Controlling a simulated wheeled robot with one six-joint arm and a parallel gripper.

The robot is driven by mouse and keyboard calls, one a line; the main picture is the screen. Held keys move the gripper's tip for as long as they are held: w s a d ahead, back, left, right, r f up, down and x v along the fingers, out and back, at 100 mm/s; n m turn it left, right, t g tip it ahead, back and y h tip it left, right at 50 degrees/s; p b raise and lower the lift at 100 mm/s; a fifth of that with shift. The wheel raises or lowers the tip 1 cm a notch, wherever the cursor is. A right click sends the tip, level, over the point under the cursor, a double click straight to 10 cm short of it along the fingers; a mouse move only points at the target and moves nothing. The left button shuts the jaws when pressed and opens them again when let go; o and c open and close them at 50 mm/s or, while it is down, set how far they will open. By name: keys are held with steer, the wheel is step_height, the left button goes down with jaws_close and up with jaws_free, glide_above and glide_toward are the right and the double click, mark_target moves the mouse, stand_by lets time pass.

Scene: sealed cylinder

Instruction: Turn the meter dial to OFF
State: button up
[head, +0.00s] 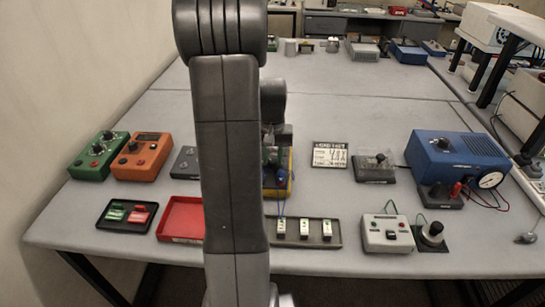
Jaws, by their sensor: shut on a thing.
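The meter looks to be the yellow-edged device (289,186) just right of my arm, at mid-table. Blue leads run from it toward the front. My gripper (275,160) points down onto it and is mostly hidden by my own arm. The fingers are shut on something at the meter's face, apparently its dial. The dial, its pointer and its OFF mark are hidden, so the setting cannot be read.
A red tray (181,220) and a dark tray with white modules (318,232) lie in front. Orange (142,157) and green (98,157) boxes stand left. A white card (330,154), a clear-covered switch (375,165) and a blue supply (456,150) stand right.

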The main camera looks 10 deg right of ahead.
mark_target(273, 160)
stand_by(0.4)
steer(key=o, duration=1)
steer(key=shift+c, duration=0.2)
steer(key=shift+r, duration=0.1)
step_height(273, 160, up, 14)
steer(key=shift+f, duration=0.25)
step_height(273, 160, down, 14)
steer(key=shift+r, duration=0.15)
steer(key=shift+r, duration=0.1)
